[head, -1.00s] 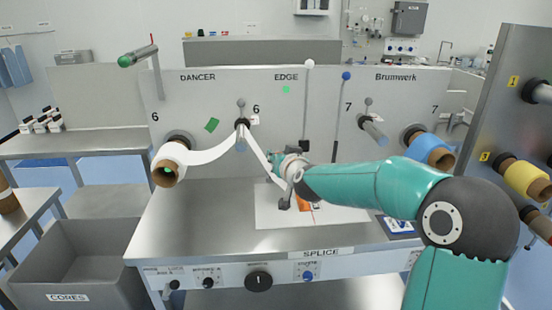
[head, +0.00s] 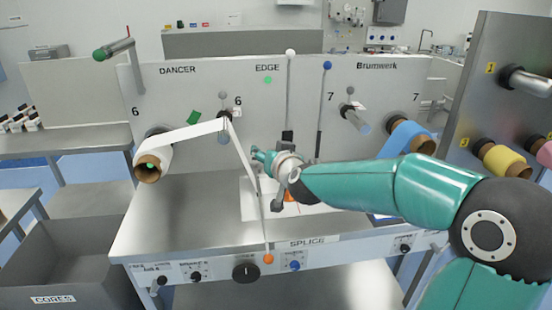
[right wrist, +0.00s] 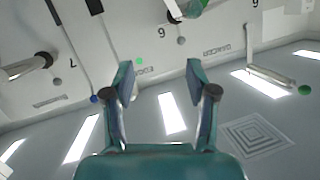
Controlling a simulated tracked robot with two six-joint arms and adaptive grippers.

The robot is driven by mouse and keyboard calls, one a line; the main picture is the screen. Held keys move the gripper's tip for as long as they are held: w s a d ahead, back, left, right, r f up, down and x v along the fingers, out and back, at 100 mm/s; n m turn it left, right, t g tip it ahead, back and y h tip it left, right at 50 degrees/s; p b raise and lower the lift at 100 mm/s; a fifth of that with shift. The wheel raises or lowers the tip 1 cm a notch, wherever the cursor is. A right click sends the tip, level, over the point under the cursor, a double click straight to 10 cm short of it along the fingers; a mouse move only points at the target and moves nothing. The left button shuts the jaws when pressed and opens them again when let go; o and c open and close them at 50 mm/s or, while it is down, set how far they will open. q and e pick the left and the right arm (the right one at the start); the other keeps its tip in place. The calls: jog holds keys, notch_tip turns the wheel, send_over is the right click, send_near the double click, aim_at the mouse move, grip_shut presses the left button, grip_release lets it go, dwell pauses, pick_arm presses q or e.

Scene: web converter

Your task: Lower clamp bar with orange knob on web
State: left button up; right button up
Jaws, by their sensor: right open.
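The orange knob (head: 268,259) is at the near end of a thin clamp bar (head: 264,225). The bar reaches forward over the splice table to its front edge, and its far end is hidden by my right wrist. The white web (head: 185,136) runs from the left roll over a roller and slants down to the table behind the bar. I cannot tell whether the bar touches it. My right gripper (head: 258,157) is above the back of the table, apart from the knob. In the right wrist view its fingers (right wrist: 160,82) are spread with nothing between them. My left gripper is out of view.
Levers with a white knob (head: 290,52) and a blue knob (head: 327,65) stand upright behind my right wrist. A blue web roll (head: 405,138) is at the right. The table's left part (head: 165,220) is clear. A grey cores bin (head: 60,255) stands at lower left.

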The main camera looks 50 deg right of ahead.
jog(key=v, duration=0.5)
jog(key=shift+s+a, duration=0.2)
jog(key=shift+s, duration=0.15)
jog(key=w+a+f+n+g+y, duration=0.2)
jog(key=a+f, duration=0.3)
jog(key=f, duration=0.5)
jog(key=w+a+f+n+g+y, duration=0.1)
jog(key=a+f+y, duration=0.1)
jog(key=a+f, duration=0.6)
jog(key=w+a+f+n+g+y, duration=0.2)
jog(key=a+f, duration=0.1)
jog(key=f, duration=0.9)
jog(key=s+a+f+n+g+y, duration=0.1)
jog(key=s+a+f+g+y, duration=0.4)
jog(key=s+a+f, duration=1.3)
jog(key=s+f+g, duration=0.1)
jog(key=s+g, duration=0.1)
jog(key=shift+n+g, duration=0.3)
